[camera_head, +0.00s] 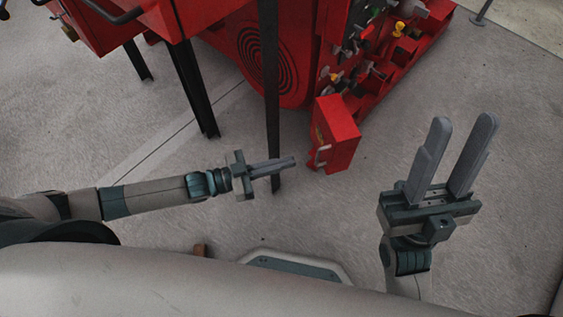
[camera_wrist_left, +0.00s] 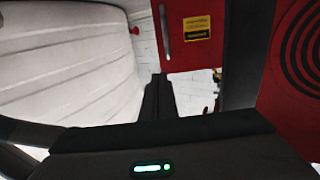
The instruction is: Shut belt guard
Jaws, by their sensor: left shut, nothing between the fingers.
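A red box-like guard (camera_head: 342,128) with a silver handle (camera_head: 323,154) stands out from the red pumpset at centre right in the head view; I take it for the belt guard, swung open. My left gripper (camera_head: 292,162) is shut and empty, pointing right, just left of the handle in the picture; I cannot tell if it touches. In the left wrist view its fingers (camera_wrist_left: 158,97) are together. A red panel (camera_wrist_left: 185,50) with a vertical handle (camera_wrist_left: 164,35) and a yellow label shows beyond them. My right gripper (camera_head: 464,122) is open and empty, to the right of the guard.
A dark upright post (camera_head: 271,90) stands by my left gripper. A red panel with concentric rings (camera_head: 266,58) is behind it. Red cabinets on dark legs (camera_head: 194,95) stand at upper left. Valves and fittings (camera_head: 375,55) line the pumpset.

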